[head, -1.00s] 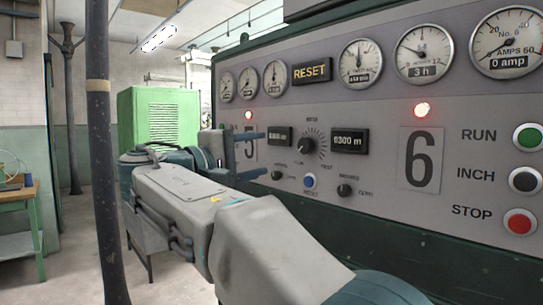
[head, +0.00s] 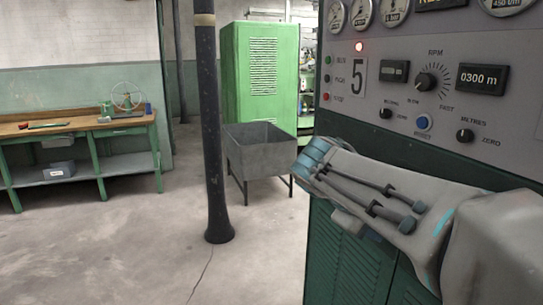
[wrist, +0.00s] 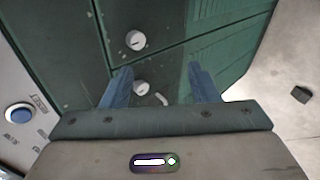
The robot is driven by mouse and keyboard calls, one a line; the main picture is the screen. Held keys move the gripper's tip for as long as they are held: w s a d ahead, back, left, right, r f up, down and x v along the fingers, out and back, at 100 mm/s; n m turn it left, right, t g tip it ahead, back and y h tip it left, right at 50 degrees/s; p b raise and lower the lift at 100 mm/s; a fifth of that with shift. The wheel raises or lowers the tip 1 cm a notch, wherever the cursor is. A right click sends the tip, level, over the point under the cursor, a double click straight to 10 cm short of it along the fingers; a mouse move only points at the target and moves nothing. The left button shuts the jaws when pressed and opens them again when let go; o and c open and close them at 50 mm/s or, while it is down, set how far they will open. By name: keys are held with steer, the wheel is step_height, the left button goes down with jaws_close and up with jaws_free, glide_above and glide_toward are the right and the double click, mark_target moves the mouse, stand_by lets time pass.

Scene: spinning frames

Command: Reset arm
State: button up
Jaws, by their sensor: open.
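My gripper (wrist: 160,85) is open in the wrist view, with its two blue fingers apart and nothing between them. Beyond the fingers is the dark green front of the machine cabinet (wrist: 75,55), with white round knobs (wrist: 136,40) on it. In the head view my arm reaches left in front of the control panel (head: 440,110). The gripper's fingers cannot be made out there.
A dark pillar (head: 209,130) stands left of my arm. A grey metal bin on legs (head: 262,150) and a green cabinet (head: 254,75) stand behind it. A wooden bench (head: 75,127) is at the far left. The floor (head: 110,250) at front left is clear.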

steer(key=s+a+f+m+g+y, duration=0.1)
steer(key=s+a+f+m+y, duration=0.1)
steer(key=s+f, duration=0.4)
steer(key=s+a+f+m+y, duration=0.3)
steer(key=s+f+y, duration=0.4)
steer(key=f, duration=0.5)
steer(key=shift+s+a+m+g+p, duration=0.3)
steer(key=shift+a+g, duration=0.1)
steer(key=shift+a, duration=0.35)
steer(key=shift+c, duration=0.3)
